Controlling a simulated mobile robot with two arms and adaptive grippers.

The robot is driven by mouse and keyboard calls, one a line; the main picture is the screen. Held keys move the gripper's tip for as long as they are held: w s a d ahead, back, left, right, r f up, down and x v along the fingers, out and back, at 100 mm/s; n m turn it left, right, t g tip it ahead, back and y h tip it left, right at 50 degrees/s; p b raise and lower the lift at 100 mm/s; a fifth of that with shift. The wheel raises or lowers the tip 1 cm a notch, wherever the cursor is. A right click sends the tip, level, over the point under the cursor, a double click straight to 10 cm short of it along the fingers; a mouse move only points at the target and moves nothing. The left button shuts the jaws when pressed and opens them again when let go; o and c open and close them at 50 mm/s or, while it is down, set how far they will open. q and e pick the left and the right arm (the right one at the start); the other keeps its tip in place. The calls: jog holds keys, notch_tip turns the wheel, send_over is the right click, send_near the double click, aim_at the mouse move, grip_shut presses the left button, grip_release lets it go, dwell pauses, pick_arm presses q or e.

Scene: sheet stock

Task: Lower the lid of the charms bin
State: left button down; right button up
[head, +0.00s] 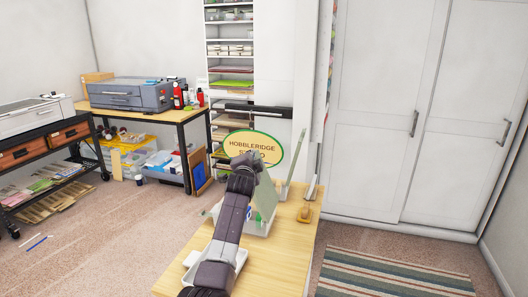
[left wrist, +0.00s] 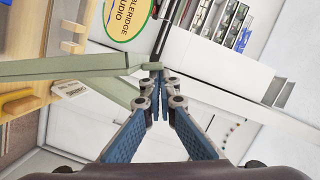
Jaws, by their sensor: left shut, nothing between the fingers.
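The charms bin (head: 260,228) appears to be the pale bin on the wooden table, partly hidden behind my left arm. Its pale green lid (head: 266,196) stands raised and tilted above it in the head view. In the left wrist view a pale green lid edge (left wrist: 75,68) runs in from the left as a thin bar and ends close to the fingertips. My left gripper (left wrist: 160,88) is shut and empty, right beside that edge; I cannot tell whether it touches. In the head view the fingers are largely hidden by the arm. My right gripper is not in view.
The wooden table (head: 268,270) also carries a white tray (head: 238,258), a small wooden item (head: 305,213) and an upright green strip (head: 291,165). An oval sign (head: 254,147) stands behind. A printer (head: 130,93) sits on a far table. A striped rug (head: 395,275) lies right.

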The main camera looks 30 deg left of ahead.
pick_arm(q)
jog(key=s+a+f+n+h+b, duration=0.2)
jog(key=s+a+f+n+b, duration=0.2)
jog(key=a+f+b, duration=1.1)
jog(key=shift+a+f+n+g+h+b, duration=0.3)
jog(key=shift+a+f+n+h+b, duration=0.25)
jog(key=shift+n, duration=1.25)
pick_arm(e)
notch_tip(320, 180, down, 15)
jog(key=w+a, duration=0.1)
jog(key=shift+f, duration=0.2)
pick_arm(q)
jog(key=shift+d, duration=0.1)
